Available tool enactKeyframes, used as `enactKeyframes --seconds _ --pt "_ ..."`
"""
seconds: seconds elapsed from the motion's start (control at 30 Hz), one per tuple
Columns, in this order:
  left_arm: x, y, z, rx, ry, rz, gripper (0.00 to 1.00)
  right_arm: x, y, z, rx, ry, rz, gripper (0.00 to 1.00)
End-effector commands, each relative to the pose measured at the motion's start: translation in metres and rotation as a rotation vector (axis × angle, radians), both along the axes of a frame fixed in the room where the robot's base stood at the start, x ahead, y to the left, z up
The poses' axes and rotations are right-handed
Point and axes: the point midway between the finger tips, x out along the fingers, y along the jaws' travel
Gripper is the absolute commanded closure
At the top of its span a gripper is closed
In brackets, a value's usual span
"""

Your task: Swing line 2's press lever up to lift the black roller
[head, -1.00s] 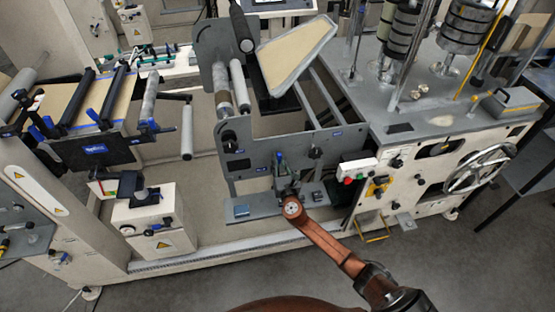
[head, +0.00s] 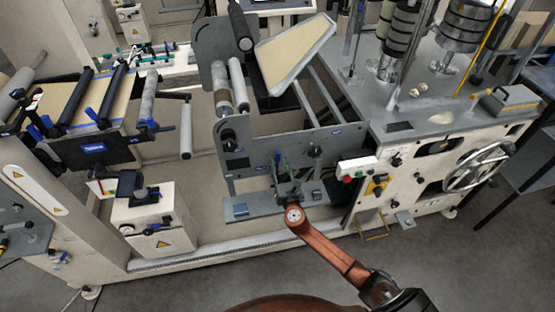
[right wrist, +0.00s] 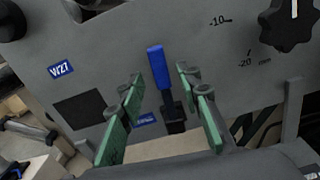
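A lever with a blue handle (right wrist: 157,68) and a black base (right wrist: 174,118) stands on a grey machine panel (right wrist: 120,35) in the right wrist view, its handle pointing up and leaning slightly left. My right gripper (right wrist: 160,92) is open, with its green finger pads on either side of the lever and gaps to both. I cannot tell which black roller the lever moves. My left gripper is not in view.
A black knob (right wrist: 290,25) with a printed scale sits right of the lever. A switch box (head: 357,168) with a red button is right of my gripper, beside the cabinet (head: 415,170) with a handwheel (head: 480,167). The floor (head: 210,285) in front is clear.

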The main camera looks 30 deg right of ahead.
Motion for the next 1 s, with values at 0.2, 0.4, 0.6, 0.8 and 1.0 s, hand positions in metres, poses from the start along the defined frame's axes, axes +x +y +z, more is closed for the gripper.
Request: enactKeyframes --seconds 0.2,0.4,0.6,0.8,1.0 --pt "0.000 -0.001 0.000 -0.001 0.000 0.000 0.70 -0.047 0.011 -0.001 0.003 0.002 0.000 0.68" --pt "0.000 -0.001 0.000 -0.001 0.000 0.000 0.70 -0.073 0.018 -0.001 0.001 0.002 0.001 0.68" --pt "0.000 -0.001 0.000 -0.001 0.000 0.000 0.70 -0.081 0.020 0.000 0.001 0.000 0.001 0.68" --pt "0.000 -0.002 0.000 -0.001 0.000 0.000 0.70 -0.081 0.020 0.000 0.000 0.000 0.001 0.68" --pt "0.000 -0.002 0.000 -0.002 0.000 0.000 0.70 -0.081 0.020 0.000 0.000 0.001 0.000 0.68"
